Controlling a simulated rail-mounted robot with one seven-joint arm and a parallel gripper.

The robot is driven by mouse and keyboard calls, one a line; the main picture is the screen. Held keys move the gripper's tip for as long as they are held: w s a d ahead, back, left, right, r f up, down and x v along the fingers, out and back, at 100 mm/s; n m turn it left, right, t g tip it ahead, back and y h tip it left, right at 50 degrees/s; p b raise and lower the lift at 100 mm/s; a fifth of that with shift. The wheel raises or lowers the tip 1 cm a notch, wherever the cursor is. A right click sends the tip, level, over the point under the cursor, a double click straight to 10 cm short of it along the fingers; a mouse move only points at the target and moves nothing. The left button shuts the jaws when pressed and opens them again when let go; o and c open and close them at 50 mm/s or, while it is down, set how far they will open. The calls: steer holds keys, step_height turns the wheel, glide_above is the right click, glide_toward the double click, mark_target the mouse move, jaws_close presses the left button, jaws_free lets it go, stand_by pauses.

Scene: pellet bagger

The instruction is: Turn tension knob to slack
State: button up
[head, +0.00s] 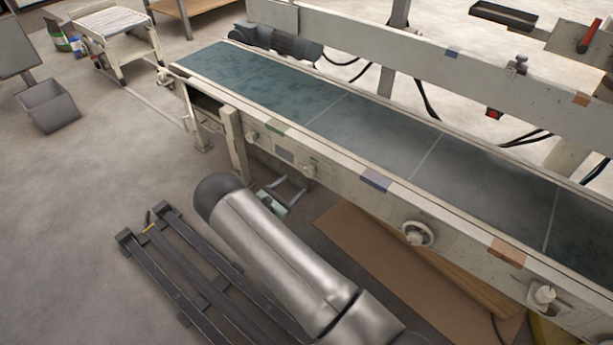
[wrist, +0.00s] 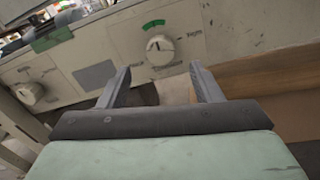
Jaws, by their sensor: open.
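A round off-white knob (wrist: 160,50) with a green arc above it sits on the conveyor's side panel in the wrist view. It also shows in the head view (head: 309,170). Small lettering beside it is too blurred to read, so I cannot confirm which knob is the tension knob. My gripper (wrist: 160,72) is open and empty, its two fingers pointing at the panel. The knob appears just beyond and slightly above the gap between the fingertips; contact is not visible. In the head view my gripper (head: 291,190) is small, below the panel and partly hidden by my arm.
A second knob (wrist: 30,93) sits left on the same panel. Further right along the conveyor are a larger round fitting (head: 416,234) and another knob (head: 543,294). A dark slatted pallet (head: 185,270) and brown cardboard (head: 370,250) lie on the floor below.

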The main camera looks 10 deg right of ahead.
mark_target(307, 173)
steer(key=b+x, duration=0.1)
steer(key=x, duration=0.7)
steer(key=shift+w+d+b, duration=0.15)
steer(key=shift+d+b, duration=0.05)
steer(key=shift+b, duration=0.15)
steer(key=c, duration=1)
